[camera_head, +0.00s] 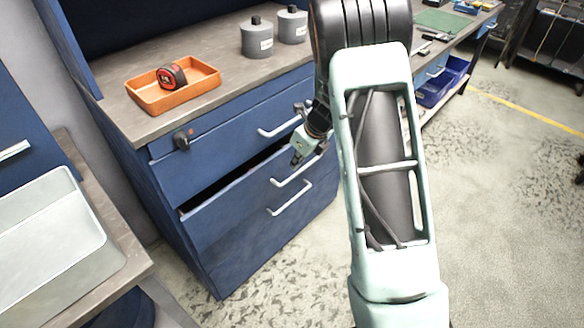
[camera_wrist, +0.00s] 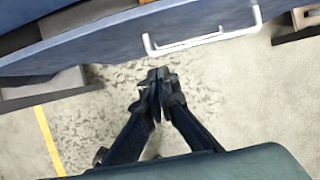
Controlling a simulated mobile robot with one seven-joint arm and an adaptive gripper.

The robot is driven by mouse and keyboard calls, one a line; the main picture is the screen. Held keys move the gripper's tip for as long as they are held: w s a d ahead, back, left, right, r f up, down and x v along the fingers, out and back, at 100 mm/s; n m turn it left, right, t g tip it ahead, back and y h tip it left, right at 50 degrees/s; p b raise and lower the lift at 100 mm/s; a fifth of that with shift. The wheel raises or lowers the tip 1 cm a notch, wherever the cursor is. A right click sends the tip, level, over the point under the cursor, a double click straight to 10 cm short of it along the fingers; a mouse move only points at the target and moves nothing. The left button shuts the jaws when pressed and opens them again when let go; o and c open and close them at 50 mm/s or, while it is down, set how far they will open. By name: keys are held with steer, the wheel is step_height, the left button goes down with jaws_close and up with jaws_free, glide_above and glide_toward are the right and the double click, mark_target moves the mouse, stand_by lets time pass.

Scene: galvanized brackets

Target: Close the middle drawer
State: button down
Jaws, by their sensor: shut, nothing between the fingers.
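The middle drawer (camera_head: 228,208) of the blue cabinet is partly open, with a dark gap above its front panel. Its pale bar handle (camera_head: 290,177) is on the front; a pale handle on a blue front also shows in the wrist view (camera_wrist: 190,43). My gripper (camera_head: 297,159) is at the drawer's front near that handle, partly hidden by my arm. In the wrist view my gripper (camera_wrist: 158,75) has its fingertips together and empty, just below the handle in the picture. I cannot tell whether it touches the drawer.
The top drawer (camera_head: 225,137) looks shut, as does the lower one with its handle (camera_head: 290,199). On the worktop are an orange tray (camera_head: 150,99) with a tape measure (camera_head: 172,76) and two grey containers (camera_head: 257,38). A pale tray (camera_head: 50,235) lies at left. Floor at right is clear.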

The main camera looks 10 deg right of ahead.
step_height(320, 180, down, 3)
steer(key=d+t+y+b, duration=0.1)
steer(key=d+y+b, duration=0.15)
steer(key=b, duration=0.55)
steer(key=t+b, duration=0.3)
steer(key=b, duration=1.1)
glide_toward(286, 167)
steer(key=shift+y, duration=0.35)
steer(key=f, duration=0.1)
steer(key=w+a+f, duration=0.1)
steer(key=f, duration=0.1)
steer(key=w+f, duration=0.1)
steer(key=shift+w+a+f, duration=0.2)
steer(key=shift+w+a, duration=0.05)
steer(key=shift+a, duration=0.05)
steer(key=shift+w+a, duration=0.35)
steer(key=shift+w, duration=0.15)
